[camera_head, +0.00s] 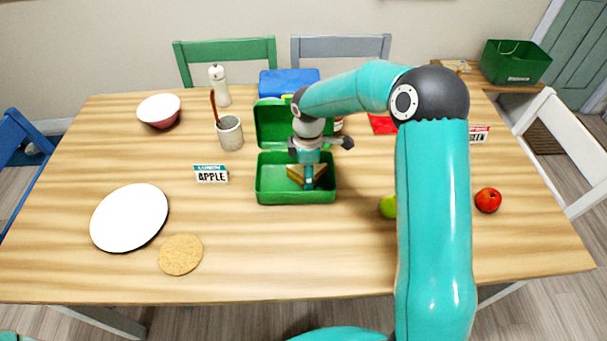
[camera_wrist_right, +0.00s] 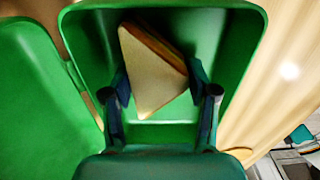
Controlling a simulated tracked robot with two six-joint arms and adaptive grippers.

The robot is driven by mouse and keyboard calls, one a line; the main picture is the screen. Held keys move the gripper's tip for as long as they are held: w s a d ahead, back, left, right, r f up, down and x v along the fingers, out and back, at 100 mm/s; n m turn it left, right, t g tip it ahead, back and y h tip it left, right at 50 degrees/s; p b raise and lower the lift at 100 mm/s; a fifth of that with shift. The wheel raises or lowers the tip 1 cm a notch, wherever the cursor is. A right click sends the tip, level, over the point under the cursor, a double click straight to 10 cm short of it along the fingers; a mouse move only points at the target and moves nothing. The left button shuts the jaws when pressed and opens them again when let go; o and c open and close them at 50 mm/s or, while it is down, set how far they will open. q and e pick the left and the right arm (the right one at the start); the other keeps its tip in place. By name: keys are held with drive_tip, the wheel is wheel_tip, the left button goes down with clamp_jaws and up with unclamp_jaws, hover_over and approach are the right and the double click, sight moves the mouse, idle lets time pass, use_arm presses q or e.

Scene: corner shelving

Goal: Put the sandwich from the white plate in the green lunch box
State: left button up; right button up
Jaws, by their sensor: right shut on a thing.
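The green lunch box (camera_head: 296,192) stands open near the middle of the table, its lid raised at the back. The sandwich (camera_head: 297,173), a triangle of white bread with filling, is inside the box. My right gripper (camera_head: 309,184) reaches down into the box and is shut on the sandwich. In the right wrist view the sandwich (camera_wrist_right: 151,75) sits between the two fingers (camera_wrist_right: 162,92), within the walls of the green box (camera_wrist_right: 243,60). Whether it touches the box floor I cannot tell. The white plate (camera_head: 130,217) at the left is empty. My left gripper is not in view.
A cork coaster (camera_head: 180,255), an APPLE sign (camera_head: 211,174), a crock (camera_head: 230,133) and a pink bowl (camera_head: 159,111) are left of the box. A green apple (camera_head: 388,207) is partly behind my arm; a red apple (camera_head: 488,200) is farther right. A blue box (camera_head: 289,83) stands behind.

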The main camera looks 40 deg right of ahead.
drive_tip(key=shift+f, duration=0.2)
drive_tip(key=o, duration=0.7)
drive_tip(key=shift+c, duration=0.2)
drive_tip(key=shift+r, duration=0.1)
wheel_tip(320, 180, up, 12)
idle(0.4)
